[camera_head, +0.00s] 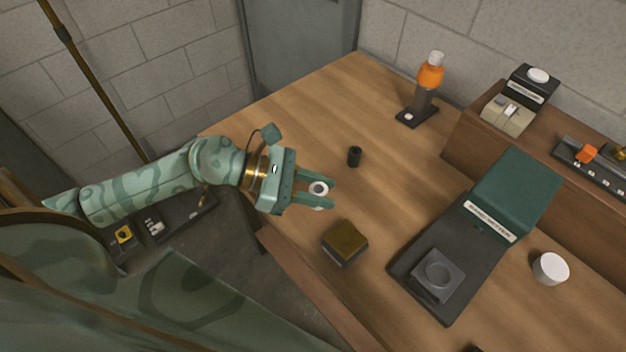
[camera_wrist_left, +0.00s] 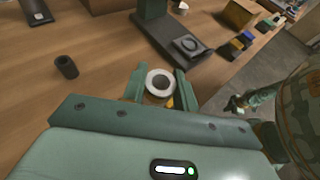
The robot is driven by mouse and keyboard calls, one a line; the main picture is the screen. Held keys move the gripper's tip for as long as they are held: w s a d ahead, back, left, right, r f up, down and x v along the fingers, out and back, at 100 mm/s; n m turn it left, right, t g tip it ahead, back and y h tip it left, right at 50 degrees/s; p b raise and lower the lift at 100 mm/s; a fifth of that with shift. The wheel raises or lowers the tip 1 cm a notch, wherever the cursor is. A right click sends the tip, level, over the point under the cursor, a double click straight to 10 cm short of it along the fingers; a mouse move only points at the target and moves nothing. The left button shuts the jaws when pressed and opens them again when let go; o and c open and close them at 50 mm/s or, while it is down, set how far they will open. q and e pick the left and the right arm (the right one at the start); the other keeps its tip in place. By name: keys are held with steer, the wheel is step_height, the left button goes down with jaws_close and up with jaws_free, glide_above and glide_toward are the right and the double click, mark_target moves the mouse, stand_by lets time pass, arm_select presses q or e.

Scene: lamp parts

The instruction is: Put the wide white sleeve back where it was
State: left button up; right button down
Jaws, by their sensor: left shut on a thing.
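My left gripper (camera_head: 321,195) is shut on a white sleeve (camera_head: 318,188), a short ring with a round opening. It is held between the two green fingers, over the left edge area of the wooden table. In the left wrist view, the sleeve (camera_wrist_left: 160,83) shows end-on between the fingers of the left gripper (camera_wrist_left: 160,85), with its opening facing the camera. A green patterned arm, probably my right, shows small at the right of that view. Its gripper (camera_wrist_left: 237,104) is too small to read.
A black sleeve (camera_head: 354,156) stands on the table (camera_head: 300,120). A brown-topped block (camera_head: 345,241) is near the front edge. A dark green press-like fixture (camera_head: 515,190), a white round piece (camera_head: 550,268), an orange lamp (camera_head: 430,76) and a wooden shelf (camera_head: 470,140) stand farther right.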

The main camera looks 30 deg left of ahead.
arm_select(q)
steer(key=w+a+f+b, duration=0.1)
steer(key=w+f, duration=0.1)
steer(key=w+a+f+b, duration=0.1)
steer(key=w+a+f, duration=0.1)
steer(key=w, duration=0.1)
steer(key=w+a+f+b, duration=0.1)
steer(key=w+f, duration=0.1)
steer(key=f, duration=0.1)
steer(key=shift+w+a, duration=0.2)
steer(key=shift+w+a+f+b, duration=0.1)
steer(key=shift+w+b, duration=0.05)
steer(key=shift+b, duration=0.15)
steer(key=shift+w+a+f+b, duration=0.15)
steer(key=shift+f+b, duration=0.2)
steer(key=shift+f, duration=0.65)
steer(key=shift+w+a+f+b, duration=0.15)
steer(key=shift+f+b, duration=0.15)
steer(key=shift+f, duration=0.65)
steer(key=shift+d, duration=0.1)
steer(key=shift+f, duration=0.15)
steer(key=o, duration=1.1)
steer(key=shift+c, duration=0.2)
